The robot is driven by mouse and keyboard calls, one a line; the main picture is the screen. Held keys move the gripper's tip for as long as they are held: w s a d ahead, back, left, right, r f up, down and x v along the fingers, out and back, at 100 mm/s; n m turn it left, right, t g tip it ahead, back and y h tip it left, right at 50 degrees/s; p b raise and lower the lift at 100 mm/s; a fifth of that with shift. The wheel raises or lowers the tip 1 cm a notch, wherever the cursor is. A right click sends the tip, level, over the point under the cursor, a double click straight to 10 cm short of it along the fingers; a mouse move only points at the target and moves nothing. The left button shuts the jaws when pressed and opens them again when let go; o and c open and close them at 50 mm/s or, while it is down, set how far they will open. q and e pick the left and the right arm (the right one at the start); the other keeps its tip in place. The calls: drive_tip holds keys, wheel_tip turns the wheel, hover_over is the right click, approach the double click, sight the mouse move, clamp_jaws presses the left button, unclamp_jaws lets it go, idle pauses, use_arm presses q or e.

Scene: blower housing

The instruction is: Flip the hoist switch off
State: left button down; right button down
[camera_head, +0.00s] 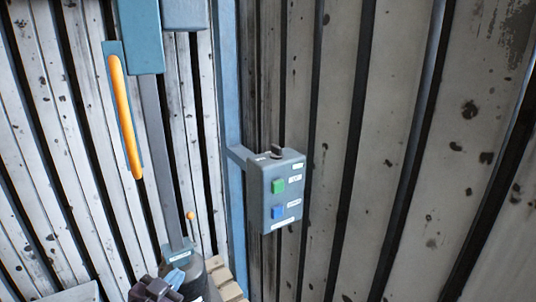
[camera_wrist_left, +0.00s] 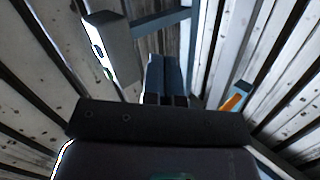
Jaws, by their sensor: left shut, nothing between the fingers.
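A grey control box (camera_head: 268,201) is fixed by a blue bracket to a post in the head view. Its front has a green button (camera_head: 278,185), a blue button (camera_head: 277,212) and small labels too small to read. The box also shows at upper left in the left wrist view (camera_wrist_left: 108,38). My left gripper (camera_head: 177,277) is at the bottom of the head view, left of and below the box and apart from it. Its blue fingers (camera_wrist_left: 166,68) are together and empty in the left wrist view. My right gripper is out of view.
A blue post (camera_head: 230,120) stands left of the box. Further left is a grey column (camera_head: 163,150) and an orange bar (camera_head: 124,115) on a blue plate. A small orange knob (camera_head: 190,215) is low at left. Corrugated metal walls (camera_head: 400,150) surround the place. The space before the box is clear.

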sight(277, 152)
use_arm(q)
drive_tip(key=w+d+r+m+g+h, duration=0.2)
drive_tip(key=w+d+r+m, duration=0.1)
drive_tip(key=r+m, duration=0.4)
drive_tip(key=w+d+r+m+g+h+b, duration=0.1)
drive_tip(key=w+d+r+m+g+h, duration=0.1)
drive_tip(key=r+m, duration=0.6)
drive_tip(key=w+d+r+m+g+h, duration=0.3)
drive_tip(key=w+r+m, duration=0.2)
drive_tip(key=r, duration=0.6)
drive_tip(key=shift+d+r+m+g+h, duration=0.15)
drive_tip(key=shift+d+m+g+h, duration=0.2)
drive_tip(key=shift+m, duration=1.05)
drive_tip(key=x, duration=1.3)
drive_tip(key=shift+r, duration=0.3)
drive_tip(key=shift+w+d, duration=0.3)
drive_tip(key=shift+d, duration=0.05)
